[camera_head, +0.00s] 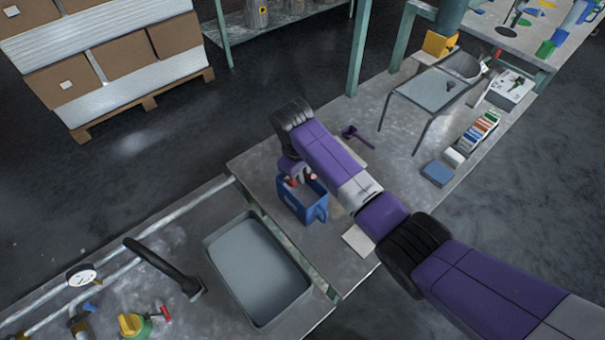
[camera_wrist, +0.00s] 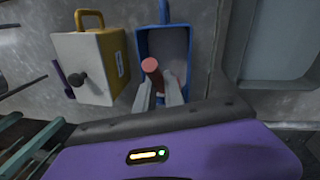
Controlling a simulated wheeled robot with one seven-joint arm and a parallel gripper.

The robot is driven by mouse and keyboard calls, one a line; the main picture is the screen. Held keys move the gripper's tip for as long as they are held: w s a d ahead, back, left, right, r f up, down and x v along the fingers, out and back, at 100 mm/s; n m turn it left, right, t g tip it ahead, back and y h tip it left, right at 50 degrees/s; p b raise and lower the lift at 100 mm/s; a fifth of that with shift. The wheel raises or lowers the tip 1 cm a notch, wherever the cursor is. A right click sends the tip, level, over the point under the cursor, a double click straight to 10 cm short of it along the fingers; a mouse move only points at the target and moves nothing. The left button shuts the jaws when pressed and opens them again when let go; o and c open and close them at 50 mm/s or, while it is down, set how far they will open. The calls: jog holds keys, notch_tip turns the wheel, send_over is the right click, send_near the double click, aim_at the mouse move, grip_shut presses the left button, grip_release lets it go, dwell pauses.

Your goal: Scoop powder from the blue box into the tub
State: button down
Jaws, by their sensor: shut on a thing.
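The blue box (camera_head: 291,204) stands on the grey bench below my gripper, with a handle on its side. In the wrist view the blue box (camera_wrist: 143,45) shows a pale grey inside, which may be powder. My gripper (camera_head: 302,180) is at the box's opening. In the wrist view my gripper (camera_wrist: 159,92) is shut on a round red-brown handle (camera_wrist: 152,65), apparently the scoop's. The scoop's far end is hidden. The grey rectangular tub (camera_head: 258,272) lies to the lower left of the box, and its edge shows at right in the wrist view (camera_wrist: 280,45).
A white box with a yellow handle (camera_wrist: 92,65) stands just left of the blue box in the wrist view. A purple tool (camera_head: 357,135) lies on the bench beyond my arm. A black curved lever (camera_head: 165,265) rises left of the tub. A metal stand (camera_head: 428,90) is farther back.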

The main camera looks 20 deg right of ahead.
jog(key=shift+r+p, duration=3.1)
jog(key=shift+r, duration=0.4)
jog(key=shift+s+r+t+p, duration=0.15)
jog(key=shift+r+t+p, duration=0.2)
jog(key=shift+t, duration=0.55)
jog(key=r+t+y, duration=0.1)
jog(key=t, duration=0.1)
jog(key=shift+t, duration=0.3)
jog(key=shift+r+t+y+b, duration=0.4)
jog(key=shift+r+t, duration=0.25)
jog(key=shift+t, duration=0.25)
